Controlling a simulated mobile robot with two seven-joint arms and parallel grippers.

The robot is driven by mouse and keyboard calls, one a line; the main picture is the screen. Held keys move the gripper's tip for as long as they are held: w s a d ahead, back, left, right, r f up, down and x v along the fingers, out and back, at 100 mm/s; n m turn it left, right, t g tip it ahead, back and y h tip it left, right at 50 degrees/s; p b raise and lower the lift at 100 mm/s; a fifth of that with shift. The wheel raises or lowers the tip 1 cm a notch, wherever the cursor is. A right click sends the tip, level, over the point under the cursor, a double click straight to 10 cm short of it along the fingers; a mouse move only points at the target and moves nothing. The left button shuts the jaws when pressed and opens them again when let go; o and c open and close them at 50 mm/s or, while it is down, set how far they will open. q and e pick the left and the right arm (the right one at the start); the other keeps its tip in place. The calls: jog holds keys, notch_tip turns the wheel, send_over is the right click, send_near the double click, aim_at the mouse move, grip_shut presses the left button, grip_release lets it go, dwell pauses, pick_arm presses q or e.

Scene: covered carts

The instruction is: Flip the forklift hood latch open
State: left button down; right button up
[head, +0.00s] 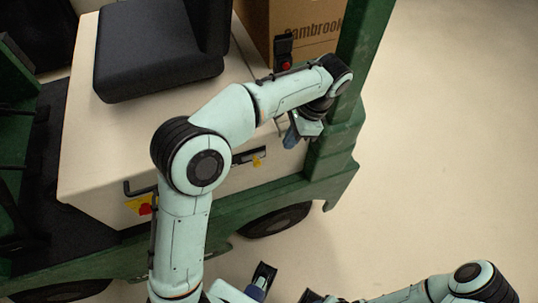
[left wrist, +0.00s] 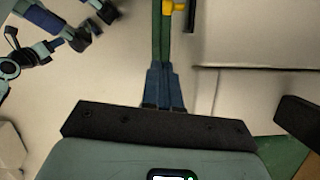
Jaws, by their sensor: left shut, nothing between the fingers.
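The forklift's cream hood (head: 100,160) is closed under the black seat. A yellow latch (head: 257,161) sits on a dark plate on the hood's side, low and near its right end. In the left wrist view the yellow latch (left wrist: 175,6) shows at the top edge, partly cut off. My left gripper (head: 292,137) is shut and empty, right of the latch and apart from it. Its blue fingers also show in the left wrist view (left wrist: 163,92), pressed together. My right gripper (left wrist: 93,26) appears open and empty, away from the hood.
A green post (head: 360,50) rises at the hood's right end, close to my left gripper. A cardboard box (head: 300,25) and a red button (head: 286,66) are behind my left arm. A black handle (head: 140,188) is lower left. The floor at right is clear.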

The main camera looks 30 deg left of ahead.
aim_at(255, 160)
pick_arm(q)
jog(key=s+a+f+b, duration=0.1)
jog(key=s+a+f, duration=0.2)
jog(key=a+f, duration=0.1)
jog(key=shift+b+x, duration=0.35)
jog(key=shift+x, duration=0.6)
jog(key=shift+s+d, duration=0.1)
